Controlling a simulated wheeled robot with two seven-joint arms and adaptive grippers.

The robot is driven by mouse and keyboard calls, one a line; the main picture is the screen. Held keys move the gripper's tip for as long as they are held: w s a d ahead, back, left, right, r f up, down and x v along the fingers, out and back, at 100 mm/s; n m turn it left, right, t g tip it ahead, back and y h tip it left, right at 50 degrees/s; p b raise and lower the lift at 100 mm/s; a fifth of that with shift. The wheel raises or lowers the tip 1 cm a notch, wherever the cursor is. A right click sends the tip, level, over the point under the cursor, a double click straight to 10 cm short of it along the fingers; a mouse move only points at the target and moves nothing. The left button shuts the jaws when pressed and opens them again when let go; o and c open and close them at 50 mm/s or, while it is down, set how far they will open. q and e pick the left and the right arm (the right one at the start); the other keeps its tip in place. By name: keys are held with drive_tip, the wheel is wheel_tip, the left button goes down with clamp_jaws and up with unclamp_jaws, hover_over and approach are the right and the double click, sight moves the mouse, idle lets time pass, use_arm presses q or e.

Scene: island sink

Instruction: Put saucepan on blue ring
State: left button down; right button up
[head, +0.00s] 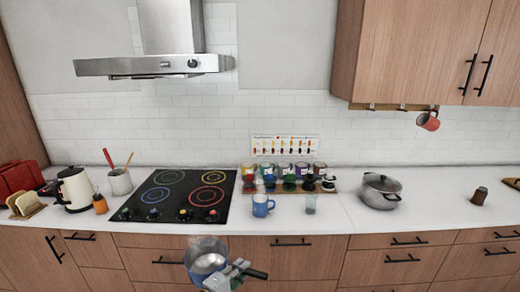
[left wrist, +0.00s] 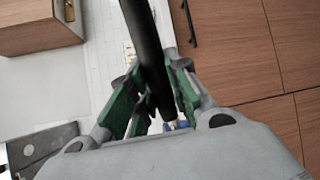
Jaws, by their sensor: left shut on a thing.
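A silver saucepan (head: 206,262) with a black handle is in front of the counter, below the cooktop in the head view. My left gripper (head: 237,270) is shut on its handle, and the pan looks roughly upright. In the left wrist view the black handle (left wrist: 147,45) passes between the green-padded fingers of the left gripper (left wrist: 152,90). The blue ring (head: 155,195) is the front left ring on the black cooktop (head: 181,200) and is bare. My right gripper is not in view.
A blue mug (head: 262,206) and a glass (head: 310,204) stand right of the cooktop, before a row of colored containers. A lidded pot (head: 380,191) is farther right. A kettle (head: 74,189), orange bottle (head: 99,203) and utensil crock (head: 120,182) are at left.

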use_arm(q)
drive_tip(key=s+a+n+t+y, duration=0.2)
drive_tip(key=s+a+n+y, duration=0.25)
drive_tip(key=a, duration=0.35)
drive_tip(key=s+a+n+t+y, duration=0.1)
drive_tip(key=s+a+n+y, duration=0.3)
drive_tip(key=a, duration=0.3)
wheel_tip(320, 180, down, 10)
drive_tip(key=m+y+b, duration=0.1)
drive_tip(key=b, duration=0.9)
drive_tip(key=shift+r, duration=0.25)
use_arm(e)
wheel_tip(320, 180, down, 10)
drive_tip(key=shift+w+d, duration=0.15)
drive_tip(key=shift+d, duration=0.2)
use_arm(q)
drive_tip(key=shift+w+a+r, duration=0.1)
drive_tip(key=shift+w, duration=0.05)
